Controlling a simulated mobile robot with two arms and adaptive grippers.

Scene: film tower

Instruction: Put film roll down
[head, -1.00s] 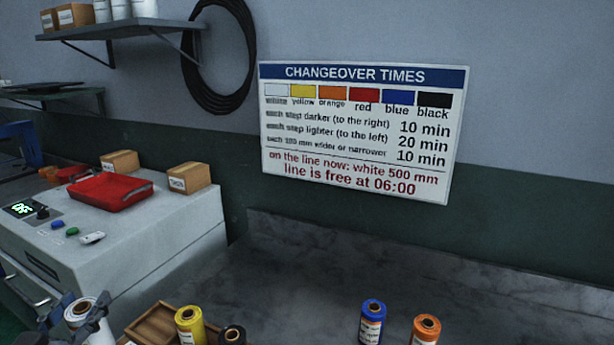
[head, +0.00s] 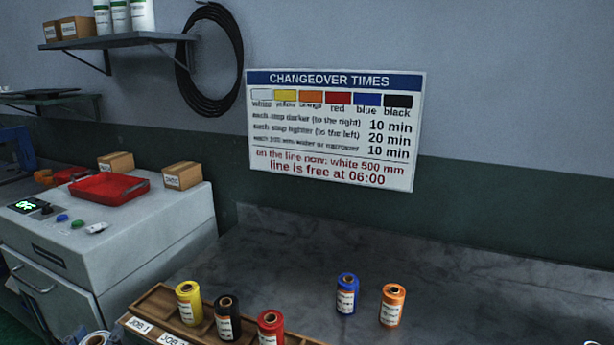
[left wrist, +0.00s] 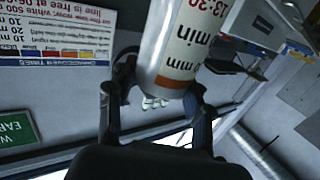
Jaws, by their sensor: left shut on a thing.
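My left gripper (left wrist: 160,82) is shut on a white film roll (left wrist: 182,40) with a printed label. In the head view only the top of this white roll (head: 96,339) shows at the bottom left edge, beside the wooden rack (head: 152,304). The rack carries a yellow roll (head: 188,304), a black roll (head: 227,319) and a red roll (head: 270,328), all upright. Its front has job labels, one reading JOB 1 (head: 138,325). A blue roll (head: 347,294) and an orange roll (head: 392,305) stand upright on the grey bench (head: 470,285). My right gripper is not in view.
The bench is clear behind the rolls and between the red and blue ones. A grey machine (head: 130,238) with a red tray (head: 110,190) and small boxes stands at left. A changeover times sign (head: 335,130) hangs on the wall. A pale curved edge shows at bottom right.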

